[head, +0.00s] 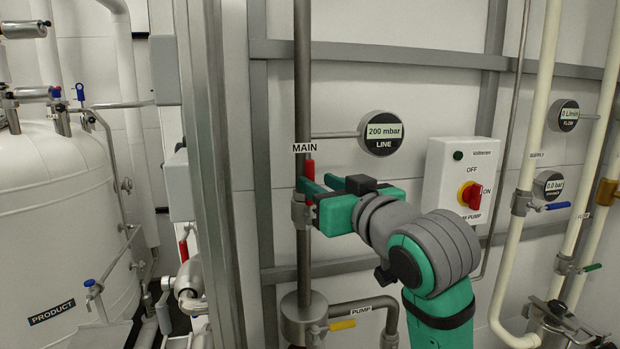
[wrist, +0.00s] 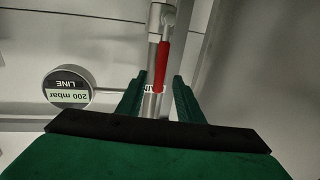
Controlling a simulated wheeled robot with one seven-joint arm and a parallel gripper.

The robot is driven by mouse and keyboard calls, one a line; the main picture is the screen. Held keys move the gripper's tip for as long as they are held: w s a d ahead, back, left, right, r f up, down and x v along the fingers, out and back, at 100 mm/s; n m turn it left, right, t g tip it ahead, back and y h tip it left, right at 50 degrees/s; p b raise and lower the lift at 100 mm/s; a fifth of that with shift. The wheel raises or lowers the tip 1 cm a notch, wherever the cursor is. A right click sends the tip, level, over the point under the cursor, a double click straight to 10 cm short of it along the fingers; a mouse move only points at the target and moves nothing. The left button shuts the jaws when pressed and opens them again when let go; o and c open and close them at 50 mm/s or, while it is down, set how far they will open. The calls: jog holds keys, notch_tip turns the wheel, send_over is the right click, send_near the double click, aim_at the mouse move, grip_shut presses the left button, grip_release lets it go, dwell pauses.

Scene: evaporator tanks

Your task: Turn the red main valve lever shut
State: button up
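The red main valve lever (head: 309,169) stands upright along the vertical grey pipe, just below the MAIN label (head: 304,148). In the wrist view, where the scene is upside down, the red lever (wrist: 161,66) shows between the two green fingers. My gripper (head: 314,181) is at the lever with its fingers apart. In the wrist view my gripper (wrist: 157,88) is open, one finger on each side of the lever, with gaps visible. Contact with the lever cannot be told. The valve body (head: 300,212) is partly hidden behind my gripper.
The LINE gauge (head: 382,133) reads 200 mbar, above and right of my gripper. A pump switch box (head: 461,188) with a red knob is at the right. A yellow-handled PUMP valve (head: 342,325) is below. A steel post (head: 214,180) stands to the left.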

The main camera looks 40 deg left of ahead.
aim_at(312, 179)
jog(key=shift+x, duration=2.55)
grip_shut()
